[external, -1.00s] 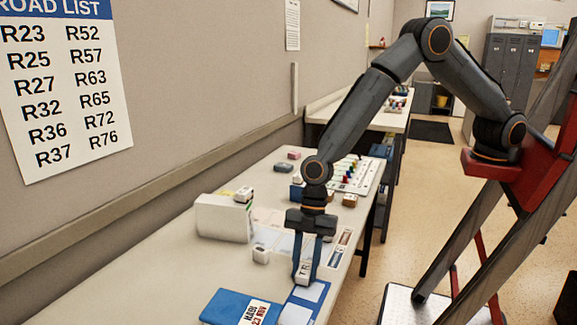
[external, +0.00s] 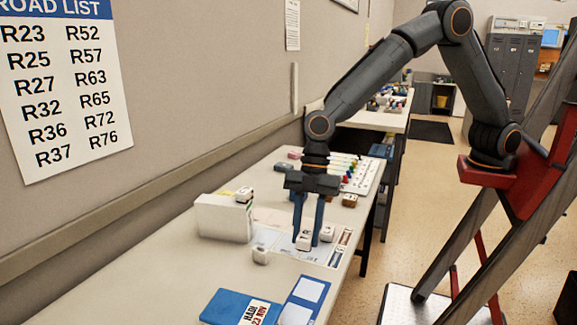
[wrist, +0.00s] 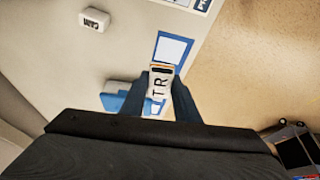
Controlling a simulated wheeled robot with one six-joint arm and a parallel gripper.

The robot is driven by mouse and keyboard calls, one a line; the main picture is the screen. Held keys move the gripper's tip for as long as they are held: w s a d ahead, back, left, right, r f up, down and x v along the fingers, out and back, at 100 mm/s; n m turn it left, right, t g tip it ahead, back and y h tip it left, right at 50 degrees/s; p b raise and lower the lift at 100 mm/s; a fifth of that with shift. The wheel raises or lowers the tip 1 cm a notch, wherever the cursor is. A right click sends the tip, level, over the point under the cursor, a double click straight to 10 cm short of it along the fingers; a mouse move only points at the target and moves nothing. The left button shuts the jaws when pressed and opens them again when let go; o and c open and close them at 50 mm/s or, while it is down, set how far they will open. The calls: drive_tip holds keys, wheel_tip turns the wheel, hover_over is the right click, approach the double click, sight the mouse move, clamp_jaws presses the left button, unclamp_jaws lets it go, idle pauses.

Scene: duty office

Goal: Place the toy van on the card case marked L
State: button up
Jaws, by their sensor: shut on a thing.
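My gripper (external: 305,243) is shut on a white toy van (external: 304,242) and holds it above the table. In the wrist view the van (wrist: 160,88) sits between the fingers with "TR" on its top. A blue card case (external: 305,297) with two pale windows lies at the table's front edge; the wrist view shows part of it (wrist: 173,48) beyond the van. I cannot read an L on it.
Several coloured pieces stand on a board (external: 358,177) farther back.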

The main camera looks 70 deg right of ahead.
wheel_tip(320, 180, up, 7)
drive_tip(key=shift+r, duration=0.1)
drive_tip(key=w+d+m+t, duration=0.2)
drive_tip(key=w+d+m, duration=0.4)
drive_tip(key=w+d, duration=0.95)
drive_tip(key=m+t+h, duration=0.3)
drive_tip(key=m+h, duration=0.1)
drive_tip(key=m, duration=0.9)
hover_over(282, 164)
drive_tip(key=s, duration=0.2)
wheel_tip(282, 164, down, 11)
drive_tip(key=shift+w+a+f+p, duration=0.1)
drive_tip(key=shift+w+a+p, duration=0.05)
drive_tip(key=shift+p, duration=0.35)
drive_tip(key=shift+f+p, duration=0.6)
drive_tip(key=shift+f, duration=1.5)
drive_tip(key=shift+f, duration=0.1)
drive_tip(key=o, duration=1)
